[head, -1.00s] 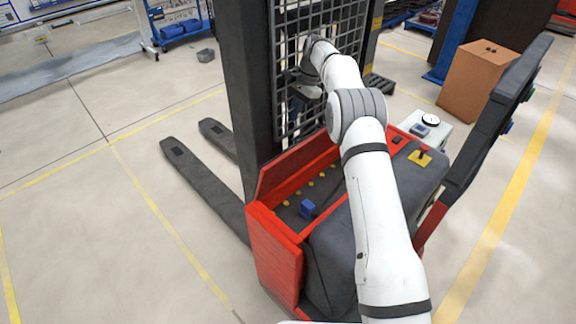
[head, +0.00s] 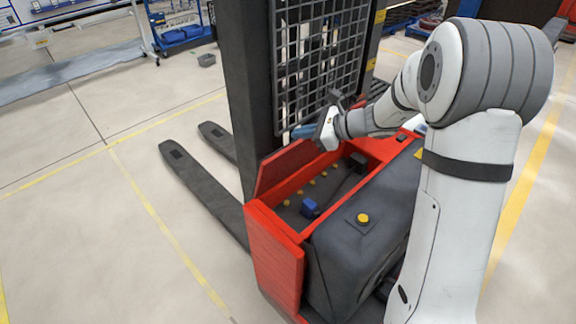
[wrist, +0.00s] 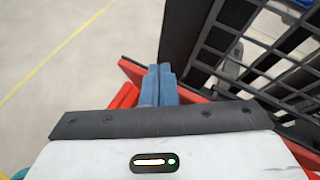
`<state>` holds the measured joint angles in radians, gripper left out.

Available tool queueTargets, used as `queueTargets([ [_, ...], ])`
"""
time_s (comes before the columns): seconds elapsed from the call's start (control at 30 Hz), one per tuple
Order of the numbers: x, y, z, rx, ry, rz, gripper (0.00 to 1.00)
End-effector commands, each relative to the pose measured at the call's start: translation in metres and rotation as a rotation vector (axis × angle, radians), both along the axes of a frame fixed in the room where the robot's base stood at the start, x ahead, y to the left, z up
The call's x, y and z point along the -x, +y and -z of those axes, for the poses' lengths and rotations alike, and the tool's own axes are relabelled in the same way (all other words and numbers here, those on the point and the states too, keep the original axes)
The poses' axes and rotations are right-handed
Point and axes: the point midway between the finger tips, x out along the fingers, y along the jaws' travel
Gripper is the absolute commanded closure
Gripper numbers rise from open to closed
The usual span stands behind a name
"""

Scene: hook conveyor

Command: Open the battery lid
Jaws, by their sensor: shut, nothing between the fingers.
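The battery lid (head: 283,168) is a red panel on the truck. It stands raised, leaning toward the black mast, and the battery compartment in front of it is uncovered. Yellow caps (head: 312,182) and a blue connector (head: 310,208) show inside. My gripper (head: 303,131) is over the upper right part of the lid, close to the mast. Its blue fingers are shut together with nothing between them. In the wrist view the fingers (wrist: 159,85) point forward, with red truck parts behind and beside them. Whether they touch the lid I cannot tell.
The black mast (head: 248,100) and its mesh guard (head: 322,60) rise just beyond my gripper. The dark truck cover (head: 350,245) with a yellow button (head: 362,218) lies in front. Two forks (head: 205,190) reach out to the left. The floor at left is clear.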

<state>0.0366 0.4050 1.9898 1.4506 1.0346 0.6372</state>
Motion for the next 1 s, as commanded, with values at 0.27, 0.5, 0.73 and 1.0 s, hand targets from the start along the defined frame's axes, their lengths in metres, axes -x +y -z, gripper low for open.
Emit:
queueTargets([
  [0.27, 0.065, -0.038, 0.033, -0.067, 0.111, 0.333, 1.0],
  [0.5, 0.099, -0.056, 0.051, -0.08, 0.173, 0.484, 1.0],
  [0.73, 0.094, -0.047, 0.061, -0.079, 0.181, 0.497, 1.0],
  [1.0, 0.062, -0.012, 0.085, -0.078, 0.182, 0.494, 1.0],
])
